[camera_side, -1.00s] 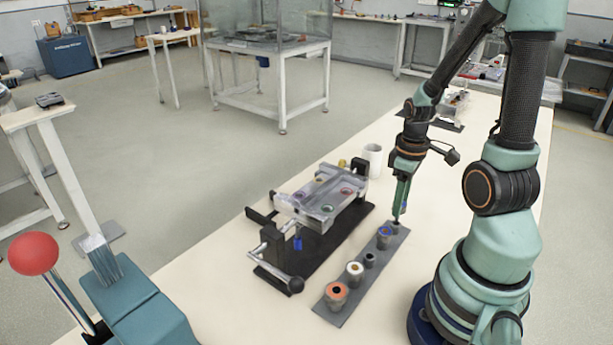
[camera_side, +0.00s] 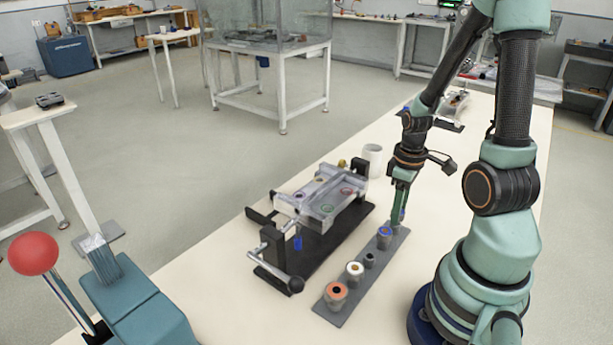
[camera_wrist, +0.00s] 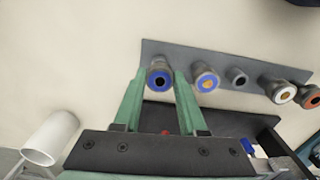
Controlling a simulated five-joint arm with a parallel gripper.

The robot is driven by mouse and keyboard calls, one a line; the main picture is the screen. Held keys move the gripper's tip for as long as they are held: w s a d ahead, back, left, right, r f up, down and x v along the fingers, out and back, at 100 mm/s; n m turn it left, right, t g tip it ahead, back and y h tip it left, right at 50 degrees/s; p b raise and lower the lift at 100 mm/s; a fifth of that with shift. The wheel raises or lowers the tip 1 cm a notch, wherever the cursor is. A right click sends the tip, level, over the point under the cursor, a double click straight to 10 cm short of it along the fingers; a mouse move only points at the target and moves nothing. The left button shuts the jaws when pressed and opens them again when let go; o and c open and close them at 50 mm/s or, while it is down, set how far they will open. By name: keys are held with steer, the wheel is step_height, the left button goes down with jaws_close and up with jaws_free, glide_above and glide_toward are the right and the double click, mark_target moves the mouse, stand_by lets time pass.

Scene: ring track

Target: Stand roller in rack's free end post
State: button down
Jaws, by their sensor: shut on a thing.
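My gripper (camera_wrist: 161,80) is shut on a roller (camera_wrist: 159,80) with a blue ring round a dark centre. In the side view my gripper (camera_side: 397,220) points down at the far end of the grey rack (camera_side: 343,311), and its fingers largely hide the roller. The rack also shows in the wrist view (camera_wrist: 190,55), with the roller over its left end. Whether the roller is seated on the end post cannot be told; that post is hidden. Beside it stands another blue-ringed roller (camera_side: 384,238) with an orange centre (camera_wrist: 205,82).
Along the rack stand a small grey post (camera_side: 369,259), a white-topped roller (camera_side: 355,272) and an orange-topped roller (camera_side: 336,294). A clear-topped fixture (camera_side: 322,196) on a black base is to the left. A white cup (camera_side: 373,158) stands behind it. Bare tabletop lies right of the rack.

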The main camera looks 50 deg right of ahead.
steer(key=shift+f, duration=0.6)
steer(key=shift+c, duration=1.9)
jaws_free()
step_height(320, 180, up, 12)
steer(key=w+a+r+t, duration=0.2)
steer(key=w+a+r, duration=0.2)
steer(key=a, duration=0.4)
steer(key=w+a+r+t, duration=0.3)
steer(key=w+a+r, duration=0.1)
steer(key=a, duration=0.5)
steer(key=shift+a+r+m+t, duration=0.2)
steer(key=shift+r+m+t, duration=0.15)
steer(key=shift+r, duration=0.45)
